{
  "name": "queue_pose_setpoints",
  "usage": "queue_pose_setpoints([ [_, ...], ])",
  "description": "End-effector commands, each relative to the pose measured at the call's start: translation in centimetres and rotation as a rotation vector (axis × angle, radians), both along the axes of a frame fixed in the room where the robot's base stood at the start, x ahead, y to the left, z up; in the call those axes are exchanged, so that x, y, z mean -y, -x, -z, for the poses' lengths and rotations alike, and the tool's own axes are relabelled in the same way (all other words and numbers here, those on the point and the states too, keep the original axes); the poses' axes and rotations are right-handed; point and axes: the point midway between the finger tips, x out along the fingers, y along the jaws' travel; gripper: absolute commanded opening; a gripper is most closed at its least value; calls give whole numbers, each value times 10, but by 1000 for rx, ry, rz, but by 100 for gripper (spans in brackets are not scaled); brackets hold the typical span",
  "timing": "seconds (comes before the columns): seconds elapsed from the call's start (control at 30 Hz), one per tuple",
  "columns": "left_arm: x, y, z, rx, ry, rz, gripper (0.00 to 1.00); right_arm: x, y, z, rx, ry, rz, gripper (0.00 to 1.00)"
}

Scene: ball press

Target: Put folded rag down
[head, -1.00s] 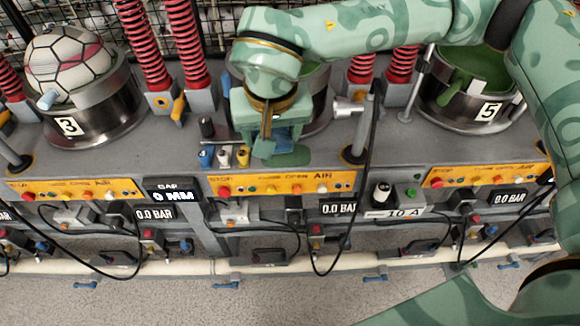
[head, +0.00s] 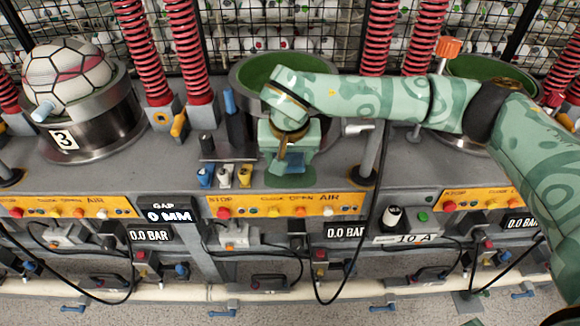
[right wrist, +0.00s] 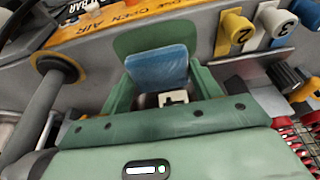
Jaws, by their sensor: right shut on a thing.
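My right gripper (head: 290,168) is low over the front of the grey bench, in front of the middle press pot. It is shut on a blue folded rag (right wrist: 160,66), which shows between its fingers (right wrist: 160,88) in the right wrist view. I cannot tell whether the rag touches the mat. My left gripper is out of view.
Numbered blue, white and yellow valves (head: 225,177) stand close left of the gripper. An orange button panel (head: 290,207) runs along the bench front. A black cable (head: 376,190) hangs on the right. A ball (head: 68,77) sits in pot 3 (head: 95,125).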

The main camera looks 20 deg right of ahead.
Motion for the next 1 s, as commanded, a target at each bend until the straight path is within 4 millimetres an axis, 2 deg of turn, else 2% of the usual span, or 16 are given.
queue_pose_setpoints([
  [0.1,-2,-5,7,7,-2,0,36,4,-1,24,-7,0,1,44],
  [0.2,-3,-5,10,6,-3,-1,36,4,-2,35,-4,1,1,44],
  [0.6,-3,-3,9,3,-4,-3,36,4,-2,39,-2,2,0,44],
  [0.63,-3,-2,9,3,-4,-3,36,4,-2,39,-2,2,0,68],
  [0.7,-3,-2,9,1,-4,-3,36,4,-2,39,-2,2,0,84],
  [1.0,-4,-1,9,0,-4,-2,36,4,-2,37,-1,1,-1,84],
])
